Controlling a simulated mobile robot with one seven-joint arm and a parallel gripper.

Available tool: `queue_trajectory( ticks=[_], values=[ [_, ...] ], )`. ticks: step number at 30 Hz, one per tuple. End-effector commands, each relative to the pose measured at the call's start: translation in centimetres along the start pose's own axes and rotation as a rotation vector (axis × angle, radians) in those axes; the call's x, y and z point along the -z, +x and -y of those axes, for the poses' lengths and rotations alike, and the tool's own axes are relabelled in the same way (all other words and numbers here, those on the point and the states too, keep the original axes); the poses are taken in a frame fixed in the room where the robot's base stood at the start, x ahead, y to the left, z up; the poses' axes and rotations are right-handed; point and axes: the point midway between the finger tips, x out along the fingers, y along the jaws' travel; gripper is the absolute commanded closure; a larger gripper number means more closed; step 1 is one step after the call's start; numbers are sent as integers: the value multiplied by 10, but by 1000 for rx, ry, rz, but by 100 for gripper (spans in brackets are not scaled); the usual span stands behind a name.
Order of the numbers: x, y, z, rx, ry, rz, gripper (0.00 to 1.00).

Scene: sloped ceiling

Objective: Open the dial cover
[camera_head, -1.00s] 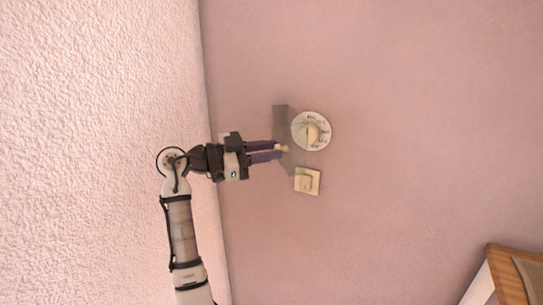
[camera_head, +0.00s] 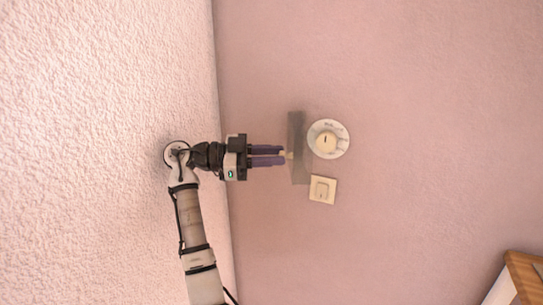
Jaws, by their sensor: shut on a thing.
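The dial cover (camera_head: 298,125) is a grey, see-through panel. It shows as a narrow upright strip just left of the white round dial (camera_head: 342,139), which has a cream knob in its middle. The dial's face is uncovered in this view. My gripper (camera_head: 284,155) comes from the left with its purple fingers close together. It is shut on a small cream piece at the cover's left side, which looks like the cover's handle. The fingertips hide most of that piece.
A cream square switch (camera_head: 322,189) sits on the pink wall (camera_head: 420,120) just below the dial. A rough, pale wall (camera_head: 100,120) stands close on the left, beside my arm. A wooden piece (camera_head: 525,275) is at the lower right. The wall right of the dial is bare.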

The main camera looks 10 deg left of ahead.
Motion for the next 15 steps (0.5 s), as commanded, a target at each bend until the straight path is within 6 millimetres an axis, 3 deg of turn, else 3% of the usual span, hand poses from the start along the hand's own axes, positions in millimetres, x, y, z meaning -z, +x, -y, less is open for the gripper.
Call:
queue_trajectory(
  ticks=[7, 8, 12, 15],
  values=[
    [-2, 0, 0, -2, -2, 3, 100],
    [-2, 0, 0, -2, -2, 3, 75],
    [-2, 0, 0, -1, -2, 2, 57],
    [-1, 0, 0, -1, -1, 2, 55]
  ],
)
